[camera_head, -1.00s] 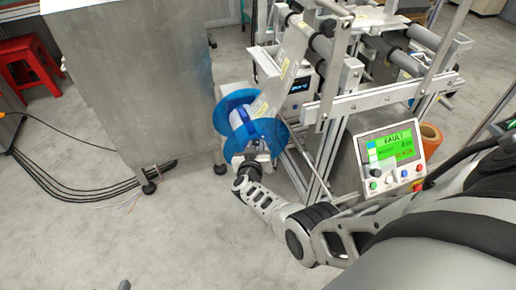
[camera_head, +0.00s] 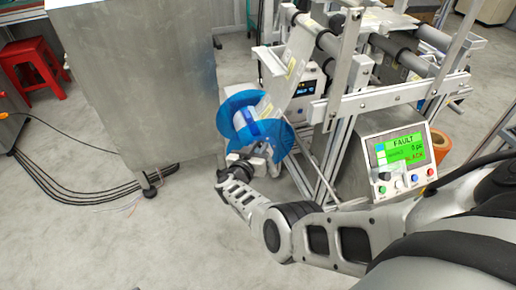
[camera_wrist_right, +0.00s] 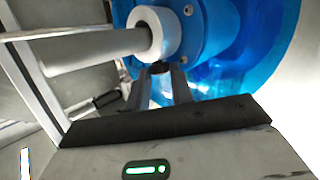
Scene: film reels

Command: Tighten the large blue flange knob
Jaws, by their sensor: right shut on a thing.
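The reel with two large blue flanges (camera_head: 238,108) sits on the left side of the machine in the head view. In the right wrist view the near blue flange (camera_wrist_right: 235,70) fills the upper right, with a blue screwed hub at its middle. A white roller end stands out in front of the hub. My right gripper (camera_head: 256,150) is at the reel's near lower side. In the wrist view its fingers (camera_wrist_right: 160,80) are shut on a small dark knob (camera_wrist_right: 160,67) just below the hub. The fingers partly hide the knob. My left gripper is out of view.
The machine's metal frame (camera_head: 376,101) stands right of the reel. A control panel (camera_head: 402,160) reading FAULT is close above my right arm. A large grey cabinet (camera_head: 140,80) stands left, with cables on the floor and a red stool (camera_head: 33,66) beyond. The floor at front left is clear.

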